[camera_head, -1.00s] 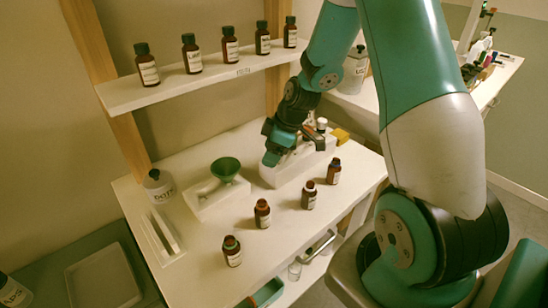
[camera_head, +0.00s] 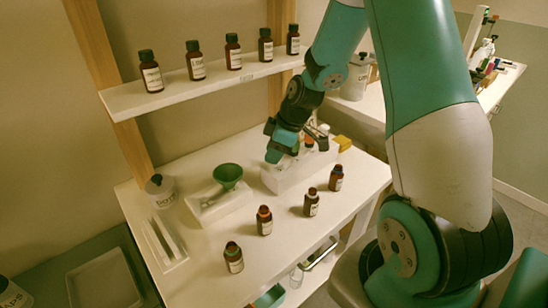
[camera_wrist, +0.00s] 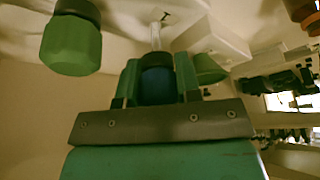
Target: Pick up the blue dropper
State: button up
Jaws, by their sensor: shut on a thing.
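The blue dropper (camera_wrist: 157,82) is between the two fingers of my gripper (camera_wrist: 158,84) in the wrist view. It has a dark blue body, and a clear thin tube (camera_wrist: 156,36) shows beyond it. My gripper is shut on it. In the head view my gripper (camera_head: 274,156) is above the white rack (camera_head: 290,178) at the back right of the white table (camera_head: 215,265). The dropper cannot be made out in the head view.
Brown bottles (camera_head: 194,62) line the shelf (camera_head: 180,92) behind.

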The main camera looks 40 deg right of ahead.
notch_tip(320, 180, up, 18)
dwell(0.3)
